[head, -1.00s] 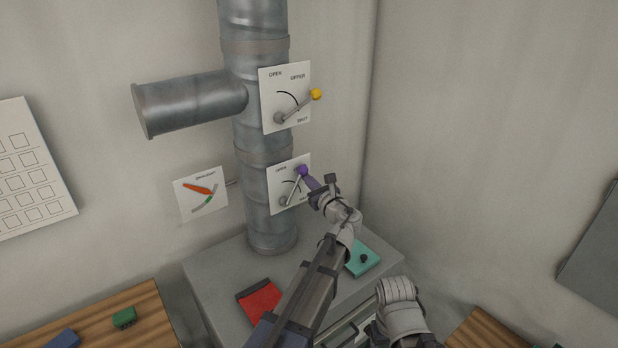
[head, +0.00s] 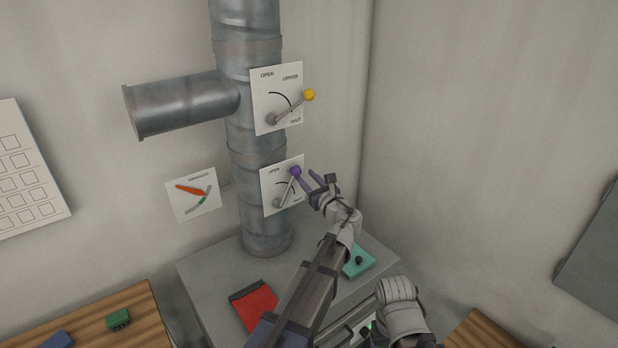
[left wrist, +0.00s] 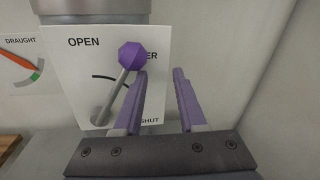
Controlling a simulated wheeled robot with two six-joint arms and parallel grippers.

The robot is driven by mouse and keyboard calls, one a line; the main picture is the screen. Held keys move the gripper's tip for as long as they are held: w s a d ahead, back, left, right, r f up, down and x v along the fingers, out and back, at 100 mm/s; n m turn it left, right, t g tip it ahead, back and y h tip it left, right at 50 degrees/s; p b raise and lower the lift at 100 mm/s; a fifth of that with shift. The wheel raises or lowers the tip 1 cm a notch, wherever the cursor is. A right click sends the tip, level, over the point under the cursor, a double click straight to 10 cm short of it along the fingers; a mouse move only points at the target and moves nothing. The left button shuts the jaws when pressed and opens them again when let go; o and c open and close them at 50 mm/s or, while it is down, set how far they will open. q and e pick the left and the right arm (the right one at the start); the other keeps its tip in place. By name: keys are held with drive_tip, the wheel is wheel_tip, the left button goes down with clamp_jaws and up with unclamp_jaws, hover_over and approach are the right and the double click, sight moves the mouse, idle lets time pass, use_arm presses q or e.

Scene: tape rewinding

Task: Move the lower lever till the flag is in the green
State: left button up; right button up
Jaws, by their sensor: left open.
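The lower lever (head: 287,187) has a purple knob (head: 295,171) and stands tilted up and right on its white plate. Its knob also shows in the left wrist view (left wrist: 132,56). My left gripper (head: 311,178) is open beside the knob, on its right. In the left wrist view nothing lies between the fingers; the knob is just outside the left finger, and I cannot tell if they touch. The draught gauge (head: 181,209) has an orange flag (head: 189,190) and a green band (head: 203,199). The flag's narrow end appears above the green. My right gripper is not in view.
The upper lever (head: 290,108) with a yellow knob is on the same duct (head: 252,135). A grey cabinet (head: 205,275) below holds a red item (head: 256,305) and a teal block (head: 357,262).

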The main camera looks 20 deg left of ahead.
use_arm(q)
drive_tip(key=o, duration=0.5)
drive_tip(key=shift+w+d, duration=0.3)
drive_tip(key=shift+w, duration=0.1)
drive_tip(key=shift+c, duration=0.2)
drive_tip(key=shift+s, duration=0.1)
drive_tip(key=s+a+v, duration=0.1)
drive_tip(key=v, duration=0.6)
drive_tip(key=shift+s+d+f+b, duration=0.2)
drive_tip(key=shift+s+d+b, duration=0.05)
drive_tip(key=shift+b, duration=0.05)
